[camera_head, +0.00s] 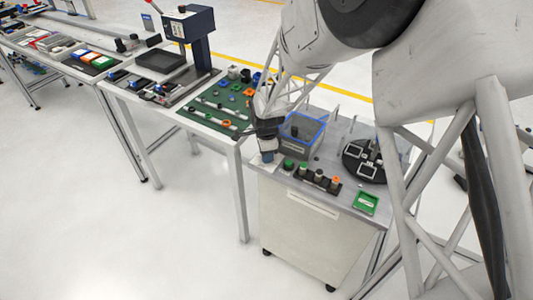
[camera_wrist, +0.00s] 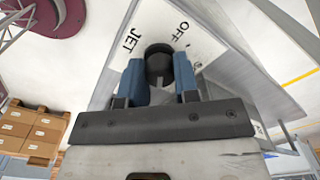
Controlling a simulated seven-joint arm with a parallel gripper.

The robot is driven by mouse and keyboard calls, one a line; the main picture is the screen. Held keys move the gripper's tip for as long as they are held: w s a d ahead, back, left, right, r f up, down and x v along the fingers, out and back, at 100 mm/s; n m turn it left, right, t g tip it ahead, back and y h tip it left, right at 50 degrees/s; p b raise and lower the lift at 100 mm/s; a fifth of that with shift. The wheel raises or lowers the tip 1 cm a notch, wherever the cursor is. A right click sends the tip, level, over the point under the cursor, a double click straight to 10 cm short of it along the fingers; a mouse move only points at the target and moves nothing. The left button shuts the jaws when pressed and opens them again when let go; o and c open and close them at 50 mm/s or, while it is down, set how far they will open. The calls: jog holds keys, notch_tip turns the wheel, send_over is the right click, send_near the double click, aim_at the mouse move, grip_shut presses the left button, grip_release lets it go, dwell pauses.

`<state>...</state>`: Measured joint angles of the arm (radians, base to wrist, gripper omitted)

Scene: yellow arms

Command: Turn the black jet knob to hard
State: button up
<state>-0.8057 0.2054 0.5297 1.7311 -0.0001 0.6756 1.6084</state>
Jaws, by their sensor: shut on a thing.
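The black jet knob (camera_wrist: 158,62) shows in the wrist view on a white panel (camera_wrist: 208,48). The words JET and OFF are printed beside it, JET to its left and OFF to its upper right. No word "hard" can be read, and I cannot tell which mark the knob points to. My gripper (camera_wrist: 159,78) has its two blue fingers on either side of the knob and is shut on it. In the head view my gripper (camera_head: 266,140) is low at the left end of the grey cabinet top, and the knob is hidden there.
A grey bin with a blue rim (camera_head: 302,130) stands close to the right of my gripper. A row of small knobs (camera_head: 310,174), a green tray (camera_head: 366,202) and a round black fixture (camera_head: 364,160) share the cabinet top. A table with a green mat (camera_head: 215,112) is left.

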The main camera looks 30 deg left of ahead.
jog(key=o, duration=0.9)
jog(key=shift+r, duration=0.1)
jog(key=shift+r, duration=3.85)
